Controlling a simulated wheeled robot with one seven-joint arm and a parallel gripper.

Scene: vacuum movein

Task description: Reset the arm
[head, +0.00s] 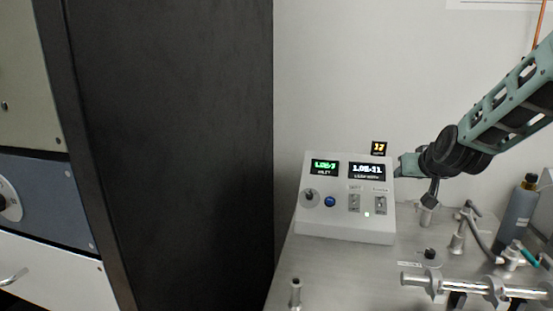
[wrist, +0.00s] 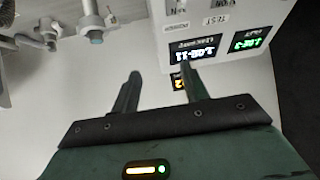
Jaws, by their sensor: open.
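My gripper (wrist: 160,88) shows in the wrist view with its two fingers apart and nothing between them. In the head view my arm reaches in from the upper right, and my gripper (head: 405,165) is at the right edge of the white control box (head: 345,228). In the wrist view the box (wrist: 175,20) is beyond the fingertips, and the right finger overlaps its display edge. I cannot tell whether the finger touches the box.
The box carries two lit displays, a blue button (head: 330,202) and switches. Metal pipe fittings (head: 470,288), a small black knob (head: 430,254) and a dark bottle (head: 517,215) stand on the metal bench (head: 340,275). A tall black cabinet panel (head: 175,150) stands left.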

